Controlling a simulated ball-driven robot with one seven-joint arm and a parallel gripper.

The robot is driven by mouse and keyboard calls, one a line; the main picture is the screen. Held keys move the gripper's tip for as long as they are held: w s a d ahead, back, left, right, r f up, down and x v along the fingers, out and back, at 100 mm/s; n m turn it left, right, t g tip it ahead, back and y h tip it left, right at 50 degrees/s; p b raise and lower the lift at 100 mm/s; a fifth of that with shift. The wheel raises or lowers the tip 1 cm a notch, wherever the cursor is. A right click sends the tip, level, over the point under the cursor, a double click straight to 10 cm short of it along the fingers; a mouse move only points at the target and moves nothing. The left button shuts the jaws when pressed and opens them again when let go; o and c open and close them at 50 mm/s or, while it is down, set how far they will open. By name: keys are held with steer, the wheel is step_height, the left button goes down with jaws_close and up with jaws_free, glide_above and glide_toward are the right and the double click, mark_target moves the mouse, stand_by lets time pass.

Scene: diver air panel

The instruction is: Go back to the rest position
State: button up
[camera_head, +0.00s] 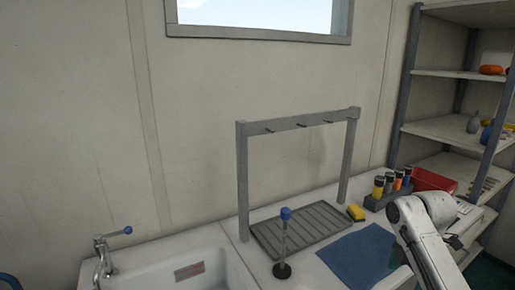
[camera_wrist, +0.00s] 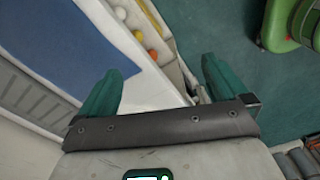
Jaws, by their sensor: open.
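My gripper shows in the wrist view (camera_wrist: 158,88) with its two green fingers spread wide apart and nothing between them. It points down past the edge of the white counter, beside the blue mat. In the head view my white arm (camera_head: 425,235) reaches in at the lower right, in front of the counter. Its fingers cannot be made out clearly there.
A sink (camera_head: 190,278) is left, shelves (camera_head: 450,75) right. A green object (camera_wrist: 283,25) is on the floor.

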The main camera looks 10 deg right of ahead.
steer(key=s+a+f+m+t+y, duration=0.1)
steer(key=s+a+f+m, duration=0.3)
steer(key=s+a+f, duration=0.4)
steer(key=s+a+f+m+y, duration=0.1)
steer(key=s+a+f+m, duration=0.4)
steer(key=a, duration=0.5)
steer(key=s+f+m+h, duration=0.2)
steer(key=s+m, duration=0.6)
steer(key=s, duration=1.3)
steer(key=shift+s+d+f+m, duration=0.2)
steer(key=shift+s+d+m, duration=0.05)
steer(key=shift+d+m, duration=0.15)
steer(key=shift+c, duration=0.5)
